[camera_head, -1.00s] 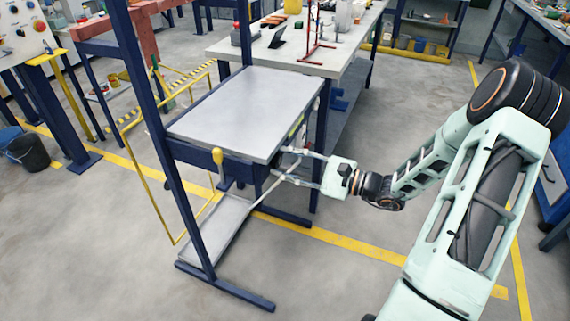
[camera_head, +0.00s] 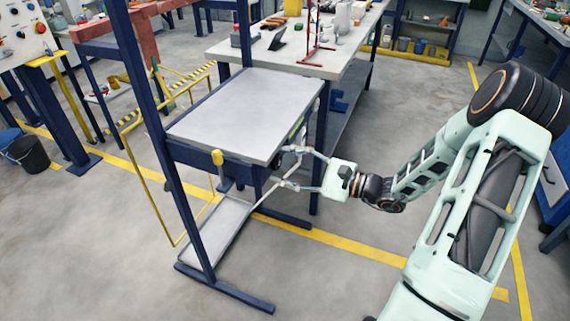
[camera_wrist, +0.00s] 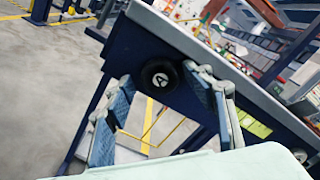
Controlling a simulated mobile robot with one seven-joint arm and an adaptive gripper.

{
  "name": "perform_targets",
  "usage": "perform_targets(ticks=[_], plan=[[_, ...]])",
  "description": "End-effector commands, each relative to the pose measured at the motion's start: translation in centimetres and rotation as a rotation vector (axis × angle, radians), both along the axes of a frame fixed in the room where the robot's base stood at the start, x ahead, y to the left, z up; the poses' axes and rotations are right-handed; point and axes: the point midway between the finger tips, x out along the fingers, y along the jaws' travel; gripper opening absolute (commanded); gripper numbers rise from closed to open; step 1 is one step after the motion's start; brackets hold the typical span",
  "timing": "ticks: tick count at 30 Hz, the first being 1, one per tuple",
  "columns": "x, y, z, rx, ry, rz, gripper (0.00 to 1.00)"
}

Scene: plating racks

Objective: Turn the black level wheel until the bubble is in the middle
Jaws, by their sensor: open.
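The black level wheel (camera_wrist: 160,77), marked with a white letter A, sits on the dark blue side of the metal-topped rack table (camera_head: 240,112). I cannot make it out in the head view. My gripper (camera_head: 291,166) is at the table's right side. Its fingers are spread wide, and in the wrist view my gripper (camera_wrist: 159,83) has one fingertip on each side of the wheel. I cannot tell whether either touches it. A yellow-green strip (camera_wrist: 256,128), perhaps the level, lies right of the wheel, partly behind the right finger. No bubble can be made out.
A lower shelf (camera_head: 215,232) is beneath. A blue upright (camera_head: 160,130) rises at the front left. A cluttered workbench (camera_head: 340,55) stands behind. The floor around my arm is clear.

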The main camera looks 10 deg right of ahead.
Motion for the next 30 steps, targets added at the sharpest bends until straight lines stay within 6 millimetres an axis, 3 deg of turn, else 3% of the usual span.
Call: perform_targets(ticks=[15,30], plan=[[-3.9,-5.5,0.0,-0.001,0.001,-0.003,0.52],[-4.6,-6.4,0.0,-0.001,0.000,-0.001,0.52]])
